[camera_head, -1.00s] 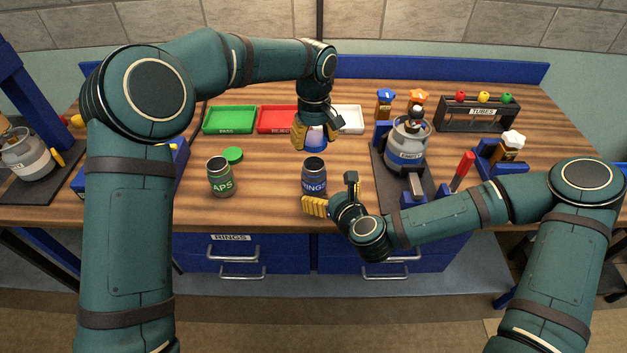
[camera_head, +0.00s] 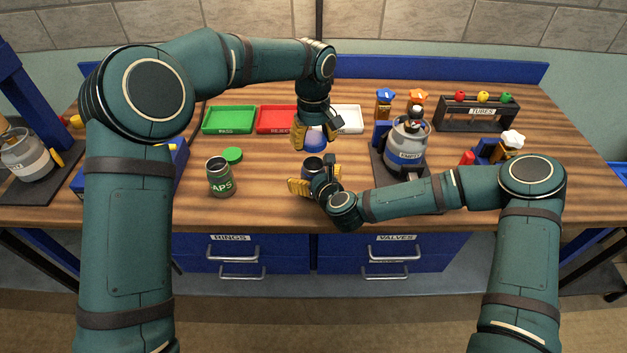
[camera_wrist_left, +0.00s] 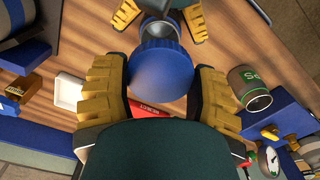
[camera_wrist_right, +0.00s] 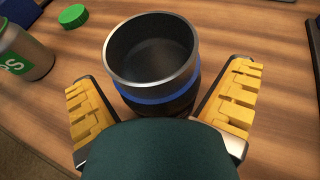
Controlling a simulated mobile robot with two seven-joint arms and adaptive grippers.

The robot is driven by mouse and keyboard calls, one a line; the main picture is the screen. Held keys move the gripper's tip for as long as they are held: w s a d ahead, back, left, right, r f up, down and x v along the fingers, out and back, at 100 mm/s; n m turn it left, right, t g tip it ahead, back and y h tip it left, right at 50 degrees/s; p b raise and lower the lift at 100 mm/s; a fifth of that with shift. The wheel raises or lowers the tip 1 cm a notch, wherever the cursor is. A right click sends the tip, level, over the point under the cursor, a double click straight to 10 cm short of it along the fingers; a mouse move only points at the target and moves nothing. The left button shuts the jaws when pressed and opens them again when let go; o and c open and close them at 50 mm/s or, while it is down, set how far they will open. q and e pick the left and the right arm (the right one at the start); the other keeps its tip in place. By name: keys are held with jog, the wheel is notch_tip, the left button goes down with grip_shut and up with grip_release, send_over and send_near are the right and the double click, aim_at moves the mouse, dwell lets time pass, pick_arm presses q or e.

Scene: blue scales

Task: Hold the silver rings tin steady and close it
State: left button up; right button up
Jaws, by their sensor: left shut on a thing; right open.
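The rings tin (camera_head: 313,161) stands upright and open on the bench, dark with a blue band. It looks empty inside in the right wrist view (camera_wrist_right: 152,50). My right gripper (camera_head: 314,177) is open, with its yellow fingers on either side of the tin; it appears not to be clamped. My left gripper (camera_head: 315,140) is shut on a round blue lid (camera_wrist_left: 160,68), holding it above and just behind the tin. The lid is apart from the tin. The tin's label is hidden by the right gripper.
A green-labelled tin (camera_head: 220,178) stands open to the left, with a green lid (camera_head: 232,155) behind it. Green (camera_head: 229,120), red (camera_head: 276,120) and white (camera_head: 349,119) trays lie behind. A grey canister (camera_head: 406,148) on a dark stand is to the right.

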jog(key=c, duration=1.3)
pick_arm(q)
send_over(314, 162)
jog(key=s, duration=0.3)
jog(key=shift+w+f, duration=0.2)
jog(key=shift+f, duration=2.3)
pick_arm(e)
jog(key=shift+c, duration=0.2)
pick_arm(q)
jog(key=shift+f, duration=0.1)
jog(key=shift+f, duration=0.75)
jog(key=shift+f, duration=0.55)
pick_arm(e)
grip_shut()
pick_arm(q)
jog(key=m, duration=0.6)
jog(key=shift+m, duration=0.3)
